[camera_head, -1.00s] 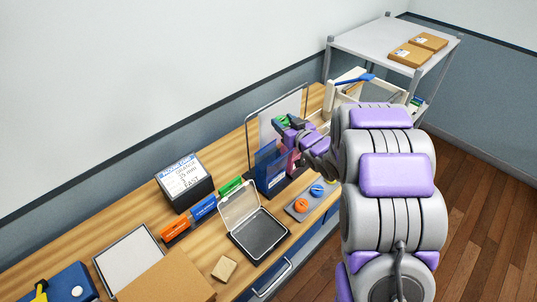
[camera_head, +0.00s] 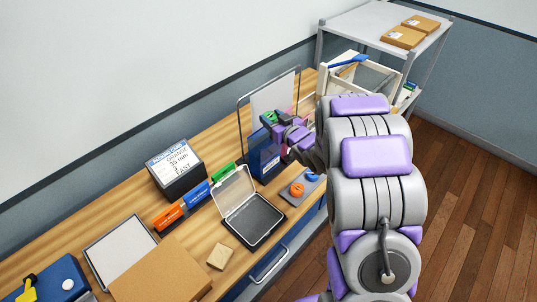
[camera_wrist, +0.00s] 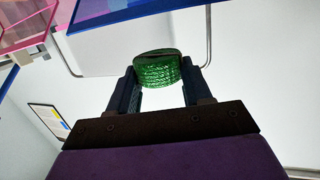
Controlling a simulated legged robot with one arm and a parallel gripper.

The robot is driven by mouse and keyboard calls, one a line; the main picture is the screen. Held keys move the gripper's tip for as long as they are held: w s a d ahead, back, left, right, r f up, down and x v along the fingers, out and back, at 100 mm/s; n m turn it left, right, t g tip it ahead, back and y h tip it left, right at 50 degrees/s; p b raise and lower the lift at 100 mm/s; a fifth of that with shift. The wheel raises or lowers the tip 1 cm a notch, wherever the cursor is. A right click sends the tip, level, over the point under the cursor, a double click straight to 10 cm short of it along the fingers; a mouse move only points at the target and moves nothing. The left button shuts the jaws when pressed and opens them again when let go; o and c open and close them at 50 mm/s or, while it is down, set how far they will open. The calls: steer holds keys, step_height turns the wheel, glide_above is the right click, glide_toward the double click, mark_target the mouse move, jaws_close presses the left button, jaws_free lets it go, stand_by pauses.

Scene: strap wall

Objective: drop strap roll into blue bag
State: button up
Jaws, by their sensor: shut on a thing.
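My gripper (camera_head: 266,122) is shut on a green strap roll (camera_head: 270,117), which sits between the fingertips. In the wrist view the ribbed green roll (camera_wrist: 158,72) is held between the two dark fingers. The blue bag (camera_head: 265,157) is a translucent, open-topped pouch standing at the wall side of the bench. The roll is held above the bag's top edge in the head view, apart from it. A blue-rimmed translucent edge (camera_wrist: 150,17) crosses the top of the wrist view. My arm hides part of the area right of the bag.
A wire frame with a white sheet (camera_head: 275,92) stands behind the bag. A pink translucent holder (camera_wrist: 25,22) shows in the wrist view. An open clear-lidded case (camera_head: 250,220), a grey tray with orange and blue rolls (camera_head: 305,196), and a label box (camera_head: 177,170) sit nearby.

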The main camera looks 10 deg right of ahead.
steer(key=o, duration=1.1)
steer(key=shift+a, duration=0.4)
steer(key=shift+d, duration=0.4)
steer(key=shift+s+d, duration=0.15)
steer(key=shift+s, duration=0.05)
steer(key=b+v, duration=1.1)
steer(key=v, duration=0.5)
steer(key=shift+s+b, duration=0.4)
steer(key=shift+d, duration=0.1)
